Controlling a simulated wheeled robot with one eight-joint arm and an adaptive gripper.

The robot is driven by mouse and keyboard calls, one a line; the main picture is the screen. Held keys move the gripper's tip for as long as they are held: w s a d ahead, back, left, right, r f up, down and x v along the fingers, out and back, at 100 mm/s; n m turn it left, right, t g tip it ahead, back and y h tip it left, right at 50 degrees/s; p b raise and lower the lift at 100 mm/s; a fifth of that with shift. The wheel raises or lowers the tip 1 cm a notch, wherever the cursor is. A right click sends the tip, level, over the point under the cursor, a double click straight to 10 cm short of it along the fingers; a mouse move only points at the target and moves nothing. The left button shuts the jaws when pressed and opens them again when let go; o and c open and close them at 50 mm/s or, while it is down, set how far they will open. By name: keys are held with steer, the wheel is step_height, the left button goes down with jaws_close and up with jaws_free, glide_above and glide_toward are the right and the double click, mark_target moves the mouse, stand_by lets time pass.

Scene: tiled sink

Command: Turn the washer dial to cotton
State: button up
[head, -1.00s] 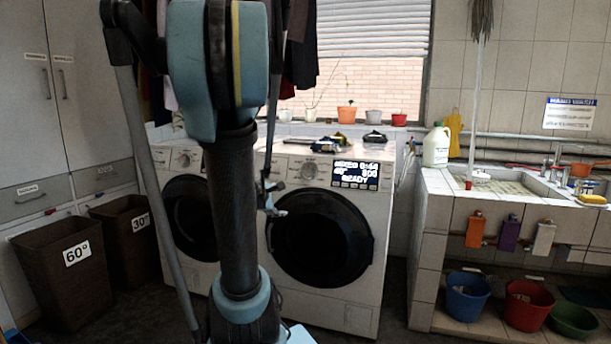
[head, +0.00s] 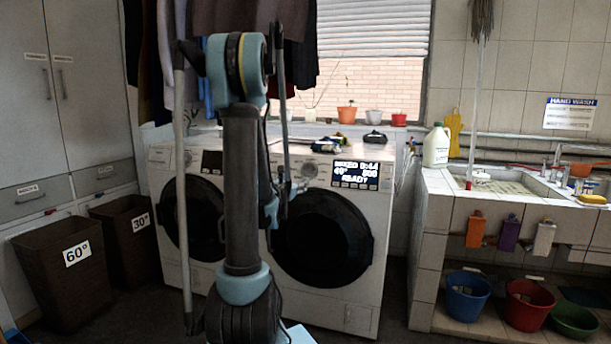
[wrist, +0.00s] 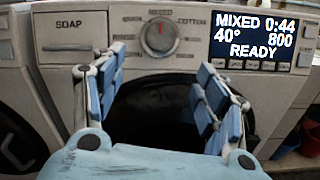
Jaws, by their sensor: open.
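The washer dial (wrist: 160,37) is a round silver knob with a red mark at its top, on the panel of the right-hand washer (head: 330,297). In the wrist view the word COTTON is printed to the upper right of the dial. The display (wrist: 252,40) reads MIXED 0:44, 40°, 800, READY. In the head view the dial (head: 310,170) shows just right of my arm. My gripper (wrist: 158,88) is open and empty, its blue-padded fingers spread below the dial on both sides, apart from it. In the head view my arm hides much of the gripper.
A drawer marked SOAP (wrist: 72,28) is left of the dial. A second washer (head: 170,262) stands to the left. Brown baskets marked 60° (head: 62,285) and 30° (head: 120,245) stand further left. The tiled sink (head: 440,190) is at the right. Bare floor lies in front.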

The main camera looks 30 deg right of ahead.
mark_target(308, 171)
steer(key=x, duration=1.6)
steer(key=c, duration=1.1)
